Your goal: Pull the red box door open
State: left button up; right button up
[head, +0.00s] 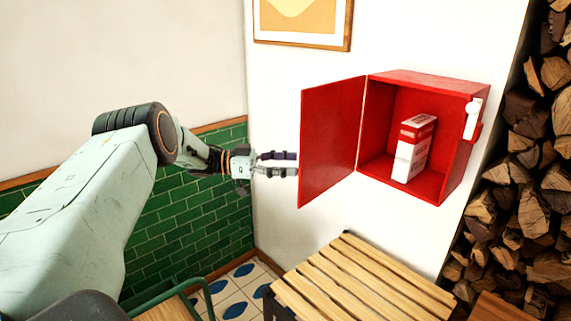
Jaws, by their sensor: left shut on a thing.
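The red box (448,155) hangs on the white wall at the right. Its red door (332,140) is hinged on the box's left side and stands swung out to the left, so the inside shows. A white and red carton (411,150) stands in the box, leaning slightly in the picture. My left gripper (296,164) is shut on the free left edge of the door; its fingertips are partly hidden there. My right gripper is not in view.
A slatted wooden bench (362,282) stands below the box. Stacked firewood (540,150) fills the right side. A framed picture (303,20) hangs above the door. Green tiles (190,212) cover the lower left wall. A green metal frame (190,287) is at the lower left.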

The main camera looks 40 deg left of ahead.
pick_arm(q)
jog(key=shift+w+d+r, duration=0.1)
jog(key=shift+w+r, duration=0.1)
jog(key=shift+r, duration=0.05)
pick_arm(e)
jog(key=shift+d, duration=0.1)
pick_arm(q)
jog(key=v, duration=1.2)
jog(key=shift+f, duration=0.35)
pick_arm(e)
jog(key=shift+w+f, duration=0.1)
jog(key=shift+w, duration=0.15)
pick_arm(q)
jog(key=shift+s+r, duration=0.1)
jog(key=shift+s, duration=0.2)
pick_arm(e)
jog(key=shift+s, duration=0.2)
